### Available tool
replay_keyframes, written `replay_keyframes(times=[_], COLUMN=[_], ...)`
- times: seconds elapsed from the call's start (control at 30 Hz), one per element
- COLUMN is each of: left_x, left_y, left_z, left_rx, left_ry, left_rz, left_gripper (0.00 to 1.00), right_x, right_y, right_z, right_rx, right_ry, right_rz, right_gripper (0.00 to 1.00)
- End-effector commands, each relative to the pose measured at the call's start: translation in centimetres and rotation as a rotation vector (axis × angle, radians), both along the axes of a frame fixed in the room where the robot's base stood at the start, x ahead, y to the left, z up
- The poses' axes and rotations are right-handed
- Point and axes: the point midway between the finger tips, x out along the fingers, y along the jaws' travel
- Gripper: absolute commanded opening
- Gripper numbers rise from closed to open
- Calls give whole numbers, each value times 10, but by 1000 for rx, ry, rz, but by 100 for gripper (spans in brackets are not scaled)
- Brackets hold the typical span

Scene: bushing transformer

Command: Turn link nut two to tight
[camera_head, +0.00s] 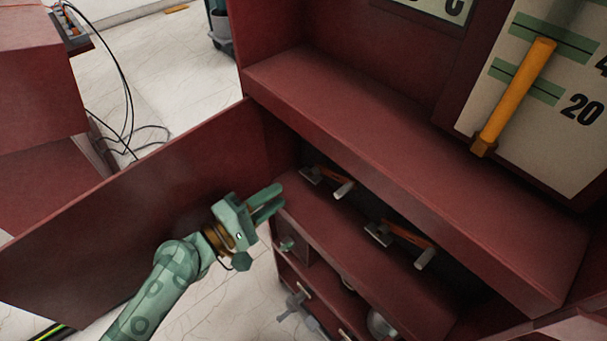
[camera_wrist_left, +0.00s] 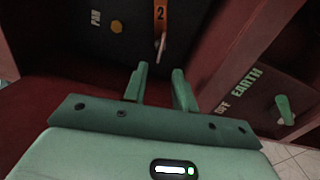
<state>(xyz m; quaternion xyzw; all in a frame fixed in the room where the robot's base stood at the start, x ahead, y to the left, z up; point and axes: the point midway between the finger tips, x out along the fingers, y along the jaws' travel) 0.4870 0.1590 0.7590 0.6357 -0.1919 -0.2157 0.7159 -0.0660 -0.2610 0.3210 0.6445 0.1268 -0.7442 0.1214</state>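In the left wrist view an orange link marked "2" (camera_wrist_left: 161,14) hangs on the dark panel ahead. A small pale, pinkish part, perhaps its nut or stud, (camera_wrist_left: 160,44) shows at its lower end; its tightness cannot be told. My left gripper (camera_wrist_left: 160,72) is open and empty, its fingers below and short of that part. In the head view my left gripper (camera_head: 277,199) is at the cabinet opening, left of two orange links, a nearer-left one (camera_head: 328,175) and one further right (camera_head: 408,235). Their numbers are unreadable there. My right gripper is not in view.
An open red door (camera_head: 130,215) stands behind my left arm. A red ledge (camera_head: 400,150) overhangs the links. A brass hexagon (camera_wrist_left: 117,26) sits left of the link. A green lever (camera_wrist_left: 285,108) by "EARTH" is at right. An orange-yellow bar (camera_head: 517,90) stands upper right.

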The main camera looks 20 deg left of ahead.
Motion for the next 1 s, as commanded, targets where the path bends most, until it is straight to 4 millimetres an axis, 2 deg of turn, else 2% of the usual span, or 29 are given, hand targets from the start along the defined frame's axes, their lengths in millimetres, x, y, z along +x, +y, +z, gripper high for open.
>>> replay_keyframes(times=[0.1, 0.33, 0.5, 0.77, 0.87, 1.0], left_x=[26, 60, 69, 70, 70, 70], left_y=[-17, -40, -46, -47, -47, -47], left_z=[4, 0, 0, -1, -1, -1], left_rx=[-1, -2, -2, 0, -1, 1], left_ry=[-5, -1, 0, 1, 1, 0], left_rz=[0, 1, 0, 0, 0, 0], left_gripper=[27, 27, 27, 27, 2, 0], right_x=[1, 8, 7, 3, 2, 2], right_y=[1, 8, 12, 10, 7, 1], right_z=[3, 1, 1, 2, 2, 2], right_rx=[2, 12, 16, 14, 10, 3], right_ry=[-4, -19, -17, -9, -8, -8], right_rz=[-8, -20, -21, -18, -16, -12], right_gripper=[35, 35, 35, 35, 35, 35])
